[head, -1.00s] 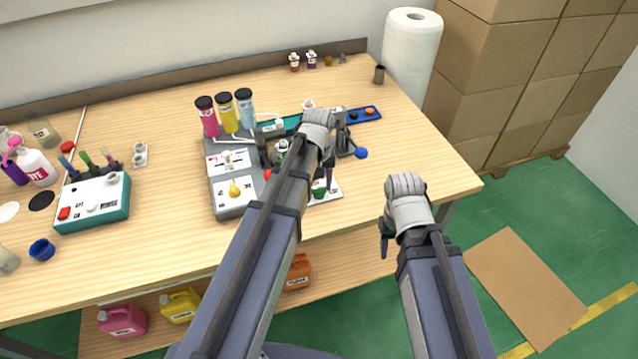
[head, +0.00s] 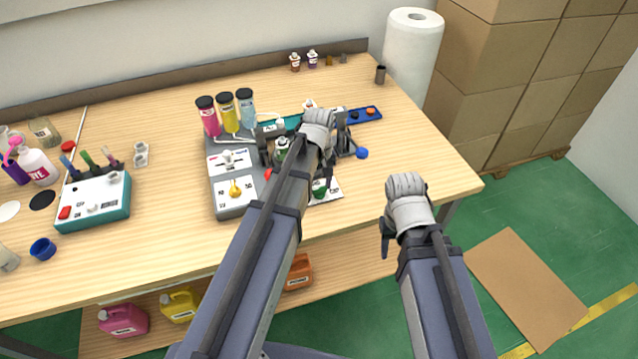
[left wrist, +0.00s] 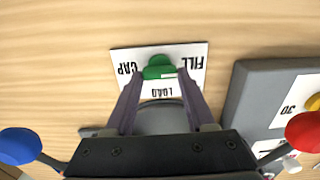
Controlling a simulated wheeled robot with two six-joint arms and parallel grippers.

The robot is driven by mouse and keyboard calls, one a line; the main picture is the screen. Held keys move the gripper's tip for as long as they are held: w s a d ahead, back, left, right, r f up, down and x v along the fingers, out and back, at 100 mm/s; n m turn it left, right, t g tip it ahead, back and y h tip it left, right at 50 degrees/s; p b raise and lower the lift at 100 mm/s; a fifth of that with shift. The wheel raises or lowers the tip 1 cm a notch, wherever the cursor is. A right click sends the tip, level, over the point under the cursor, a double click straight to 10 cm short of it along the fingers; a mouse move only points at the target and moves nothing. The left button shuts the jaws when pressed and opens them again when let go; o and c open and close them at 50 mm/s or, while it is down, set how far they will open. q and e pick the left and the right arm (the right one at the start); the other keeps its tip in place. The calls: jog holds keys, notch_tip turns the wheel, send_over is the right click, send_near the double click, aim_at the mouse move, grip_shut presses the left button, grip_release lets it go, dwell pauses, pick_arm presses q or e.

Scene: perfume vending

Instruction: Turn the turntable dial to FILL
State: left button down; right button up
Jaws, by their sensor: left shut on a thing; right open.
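The green turntable dial (left wrist: 159,68) sits on a white label card (left wrist: 190,55) with the words FILL, CAP and LOAD, upside down in the left wrist view. FILL is at upper right, CAP at left and LOAD below the dial. My left gripper (left wrist: 160,73) is shut on the dial, one finger on each side. Which word the dial points at is unclear. In the head view the dial (head: 320,190) shows beside my left gripper (head: 328,178) at the machine's front right. My right gripper (head: 386,240) is open and empty, off the table's front edge.
The grey filling machine (head: 213,195) with a yellow knob (head: 235,188) and pink, yellow and blue bottles stands left of the dial. A blue ball knob (head: 362,153) is at its right. Bare table (head: 420,160) lies to the right.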

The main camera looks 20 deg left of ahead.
pick_arm(q)
jog(key=shift+c, duration=1.2)
grip_release()
notch_tip(320, 180, up, 8)
jog(key=p, duration=0.8)
jog(key=shift+f, duration=0.1)
jog(key=s+d+m+y, duration=0.1)
jog(key=s+d+m, duration=0.9)
jog(key=s, duration=0.5)
jog(key=shift+s+d+m, duration=0.15)
jog(key=shift+d+m, duration=0.25)
jog(key=shift+d, duration=0.2)
